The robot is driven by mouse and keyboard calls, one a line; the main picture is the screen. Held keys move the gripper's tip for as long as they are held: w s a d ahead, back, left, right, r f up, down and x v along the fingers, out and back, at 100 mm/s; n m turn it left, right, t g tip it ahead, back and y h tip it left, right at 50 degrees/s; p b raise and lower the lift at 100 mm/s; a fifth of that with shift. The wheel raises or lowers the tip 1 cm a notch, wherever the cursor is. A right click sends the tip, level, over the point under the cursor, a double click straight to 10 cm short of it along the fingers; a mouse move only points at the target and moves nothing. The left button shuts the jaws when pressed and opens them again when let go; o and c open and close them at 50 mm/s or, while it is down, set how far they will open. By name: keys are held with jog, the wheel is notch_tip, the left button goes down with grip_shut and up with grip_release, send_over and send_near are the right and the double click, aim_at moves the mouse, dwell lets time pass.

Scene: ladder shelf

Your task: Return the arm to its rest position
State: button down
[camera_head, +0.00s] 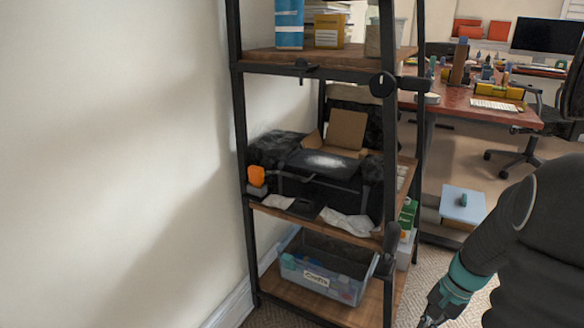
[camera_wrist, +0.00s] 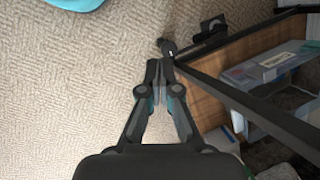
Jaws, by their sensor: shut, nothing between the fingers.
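My gripper (camera_wrist: 160,75) points down over the carpet in the wrist view. Its two fingers meet at the tips with nothing between them. In the head view my gripper (camera_head: 430,318) is only partly seen at the bottom edge, hanging below my dark arm at the right. It is in front of and to the right of the ladder shelf (camera_head: 318,68). In the wrist view the fingertips appear close to a black shelf post (camera_wrist: 240,98); I cannot tell whether they touch.
The shelf holds boxes and a black case (camera_head: 320,180). A clear plastic bin (camera_head: 325,284) sits on its lowest board. A red-brown desk (camera_head: 455,103) and an office chair (camera_head: 530,150) stand behind at the right. Patterned carpet (camera_wrist: 70,100) is open left of the gripper in the wrist view.

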jog(key=s+a+r+n+t+h+p, duration=0.1)
jog(key=s+a+r+n+t+p, duration=0.1)
jog(key=r, duration=0.6)
jog(key=s+a+r+n+t+h+p, duration=0.1)
jog(key=s+a+r+n, duration=0.3)
jog(key=r, duration=0.5)
jog(key=s+a+r+n+t+h+p, duration=0.1)
jog(key=s+a+r+n+t+p, duration=0.2)
jog(key=s+a+r, duration=0.3)
notch_tip(320, 180, up, 3)
jog(key=a, duration=0.2)
jog(key=shift+a+r+n+h, duration=0.15)
jog(key=shift+a+n+h, duration=0.15)
jog(key=shift+h, duration=0.1)
